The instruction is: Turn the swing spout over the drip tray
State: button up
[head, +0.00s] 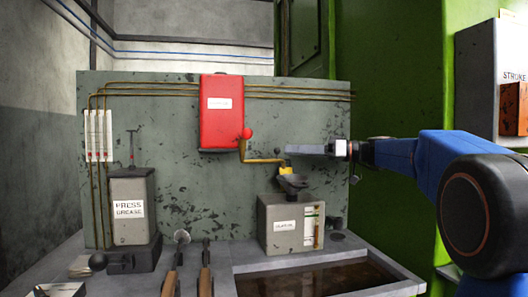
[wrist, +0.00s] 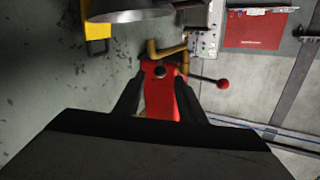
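The brass swing spout (head: 262,161) comes out below the red tank (head: 221,112) and runs right to a yellow end piece (head: 286,171) above a dark funnel (head: 292,184). A small dark knob (head: 279,152) stands above the spout. My gripper (head: 289,149) reaches in from the right, just beside the knob. The brass spout (wrist: 170,51) and yellow piece (wrist: 97,40) show beyond. The dark shallow tray (head: 310,282) at front right looks like the drip tray.
A red ball lever (head: 247,133) sits beside the tank; it also shows in the wrist view (wrist: 222,84). A grey labelled box (head: 291,224) stands under the funnel. A press grease pump (head: 130,208) and handled tools (head: 205,265) are at left. The back panel (head: 165,170) is close.

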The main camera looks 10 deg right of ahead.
jog(key=x, duration=1)
jog(key=shift+c, duration=0.6)
jog(key=shift+s, duration=0.1)
grip_shut()
